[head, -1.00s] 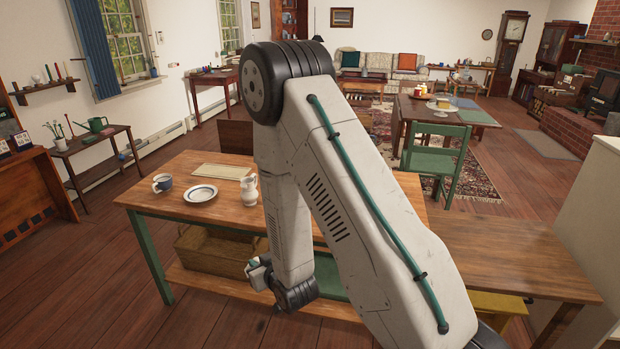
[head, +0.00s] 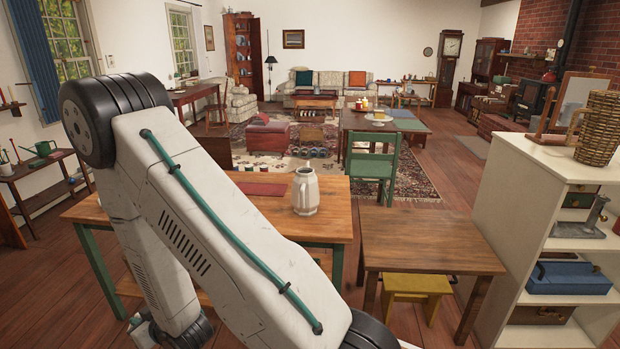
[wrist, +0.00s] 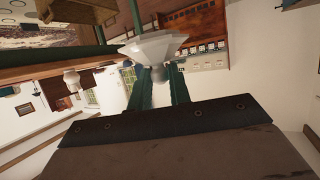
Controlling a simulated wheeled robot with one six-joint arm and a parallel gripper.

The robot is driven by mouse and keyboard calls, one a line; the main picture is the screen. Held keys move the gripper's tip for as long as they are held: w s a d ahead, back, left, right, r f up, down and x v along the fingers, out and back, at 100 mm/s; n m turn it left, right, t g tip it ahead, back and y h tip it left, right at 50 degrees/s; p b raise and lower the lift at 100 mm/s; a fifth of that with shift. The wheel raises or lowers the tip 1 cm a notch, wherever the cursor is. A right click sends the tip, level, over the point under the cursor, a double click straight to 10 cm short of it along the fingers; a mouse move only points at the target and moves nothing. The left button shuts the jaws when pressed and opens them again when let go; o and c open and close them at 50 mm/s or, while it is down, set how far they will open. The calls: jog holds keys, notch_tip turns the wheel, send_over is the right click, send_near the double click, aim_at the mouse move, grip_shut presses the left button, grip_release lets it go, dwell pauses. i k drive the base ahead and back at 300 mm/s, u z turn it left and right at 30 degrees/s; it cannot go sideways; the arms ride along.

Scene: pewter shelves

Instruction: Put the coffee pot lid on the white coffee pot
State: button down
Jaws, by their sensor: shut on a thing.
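The lid's wide side points away from the fingers. In the head view, my gripper is low at the bottom left, mostly hidden by my arm, well apart from the pot.
The wooden table (head: 330,222) carries a red mat (head: 262,189) behind the pot. A lower side table (head: 425,240) with a bare top stands at right, a yellow stool (head: 418,284) under it. A white shelf unit (head: 560,165) stands farther right. A green chair (head: 375,168) is behind.

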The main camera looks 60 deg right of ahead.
aim_at(305, 172)
jog(key=k, duration=0.6)
jog(key=z, duration=2.05)
jog(key=i, duration=0.85)
